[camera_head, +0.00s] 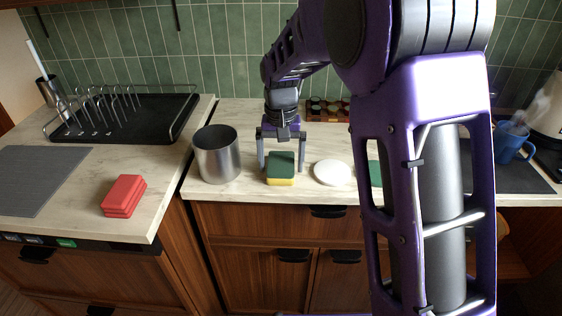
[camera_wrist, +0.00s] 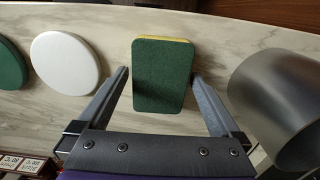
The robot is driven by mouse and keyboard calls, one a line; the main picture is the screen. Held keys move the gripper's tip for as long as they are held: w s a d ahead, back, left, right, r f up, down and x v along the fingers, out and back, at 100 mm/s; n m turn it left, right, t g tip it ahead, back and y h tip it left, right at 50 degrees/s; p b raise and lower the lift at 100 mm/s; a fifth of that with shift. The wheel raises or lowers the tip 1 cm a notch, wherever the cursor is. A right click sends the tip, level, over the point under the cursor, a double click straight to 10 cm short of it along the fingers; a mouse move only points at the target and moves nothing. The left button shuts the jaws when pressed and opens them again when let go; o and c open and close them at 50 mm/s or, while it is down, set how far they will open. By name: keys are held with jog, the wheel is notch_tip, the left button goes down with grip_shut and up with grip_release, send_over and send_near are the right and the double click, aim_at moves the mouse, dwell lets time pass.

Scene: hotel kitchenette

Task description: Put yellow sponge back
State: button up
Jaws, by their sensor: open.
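The yellow sponge (camera_head: 280,182) has a green top layer and lies near the front edge of the right-hand counter. In the wrist view its green face (camera_wrist: 160,75) fills the middle, with a thin yellow strip at its far edge. My gripper (camera_head: 281,168) is open, pointing down, with one finger on each side of the sponge. In the wrist view the fingers (camera_wrist: 160,76) stand apart, and the right fingertip is very near the sponge's side. I cannot tell whether it touches.
A metal canister (camera_head: 218,155) stands close left of the sponge. A white round disc (camera_head: 332,173) lies close right, with a green item (camera_head: 375,174) beyond. Red sponges (camera_head: 123,196) lie on the left counter near a black dish rack (camera_head: 125,115). A blue mug (camera_head: 511,143) stands far right.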

aim_at(281, 163)
notch_tip(281, 163, up, 12)
jog(key=p, duration=0.2)
jog(key=shift+r, duration=0.1)
